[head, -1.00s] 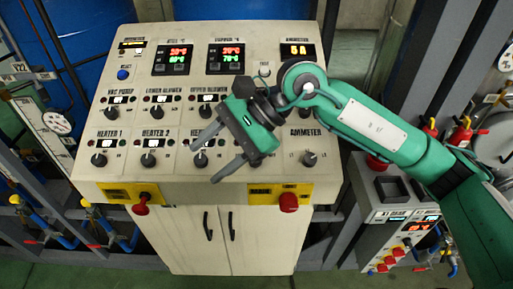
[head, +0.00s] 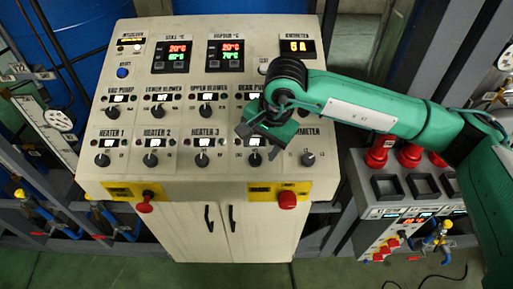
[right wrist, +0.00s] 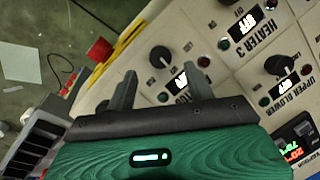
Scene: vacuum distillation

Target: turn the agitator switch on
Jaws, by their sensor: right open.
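The agitator switch (head: 255,159) is the black knob to the right of heater 3 in the panel's lower row. My right gripper (head: 258,142) is just above it, pointing down, and partly hides its label in the head view. In the right wrist view the knob (right wrist: 160,57) shows between and just past the two spread fingertips of the right gripper (right wrist: 160,75). The fingers are open and hold nothing; I cannot tell whether they touch the knob. The lit display beside the knob is partly covered and seems to read OFF. My left gripper is in neither view.
The heater 3 knob (head: 202,160) is close on the left and the ammeter knob (head: 308,158) on the right. A red emergency button (head: 288,200) sticks out at the panel's front edge. A second console (head: 395,215) stands to the right.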

